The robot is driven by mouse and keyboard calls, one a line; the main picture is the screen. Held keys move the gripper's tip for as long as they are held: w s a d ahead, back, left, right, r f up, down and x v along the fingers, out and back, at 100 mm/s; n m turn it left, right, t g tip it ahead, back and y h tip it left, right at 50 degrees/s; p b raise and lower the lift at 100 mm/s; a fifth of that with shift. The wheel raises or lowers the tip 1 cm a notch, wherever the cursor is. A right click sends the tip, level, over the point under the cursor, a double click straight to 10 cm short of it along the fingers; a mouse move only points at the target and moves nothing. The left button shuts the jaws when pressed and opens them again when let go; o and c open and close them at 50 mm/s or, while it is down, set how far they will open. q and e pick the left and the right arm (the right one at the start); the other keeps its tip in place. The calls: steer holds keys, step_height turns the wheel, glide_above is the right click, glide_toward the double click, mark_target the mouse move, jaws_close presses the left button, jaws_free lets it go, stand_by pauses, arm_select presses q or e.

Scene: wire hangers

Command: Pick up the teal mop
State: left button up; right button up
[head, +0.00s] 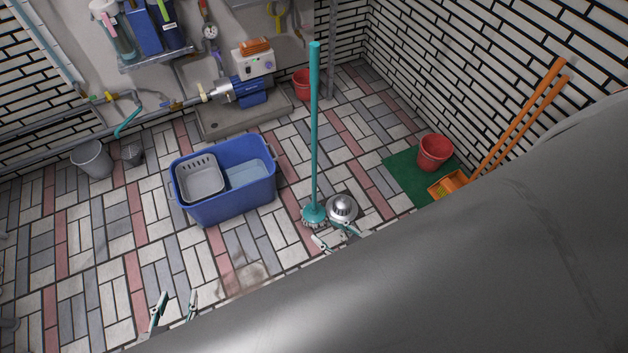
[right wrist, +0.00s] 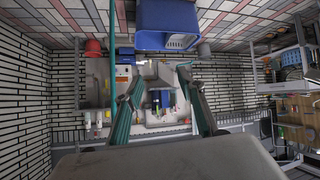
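The teal mop (head: 314,130) stands upright on the tiled floor, right of the blue tub, with its head (head: 314,215) at the bottom. My right gripper (head: 334,236) shows close to the mop head in the head view. In the right wrist view its two fingers (right wrist: 165,72) are spread, with nothing held between them. The teal pole (right wrist: 112,40) runs down that view just outside the left finger; whether it touches the finger I cannot tell. My left gripper (head: 174,300) is open and empty, low in the head view, away from the mop.
The blue tub (head: 228,203) holds a grey basket (head: 200,178). A red bucket (head: 434,152) stands on a green mat (head: 400,177) by orange handles (head: 520,110) leaning on the right wall. A silver dome (head: 342,207) shows beside the mop head.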

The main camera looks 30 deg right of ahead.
steer(key=w+r+t+y, duration=0.1)
steer(key=w+r, duration=0.1)
steer(key=w, duration=0.3)
steer(key=m+t, duration=0.2)
steer(key=t, duration=0.4)
glide_toward(317, 97)
steer(key=x, duration=0.4)
steer(key=shift+h, duration=0.3)
steer(key=w, duration=0.2)
steer(key=w+a+b, duration=0.1)
steer(key=w, duration=0.1)
steer(key=w+b, duration=0.1)
steer(key=w, duration=0.2)
steer(key=shift+a+f, duration=0.15)
steer(key=shift+a, duration=0.15)
jaws_close()
steer(key=shift+w+r+m, duration=0.1)
steer(key=shift+r+m, duration=0.1)
steer(key=shift+m, duration=0.1)
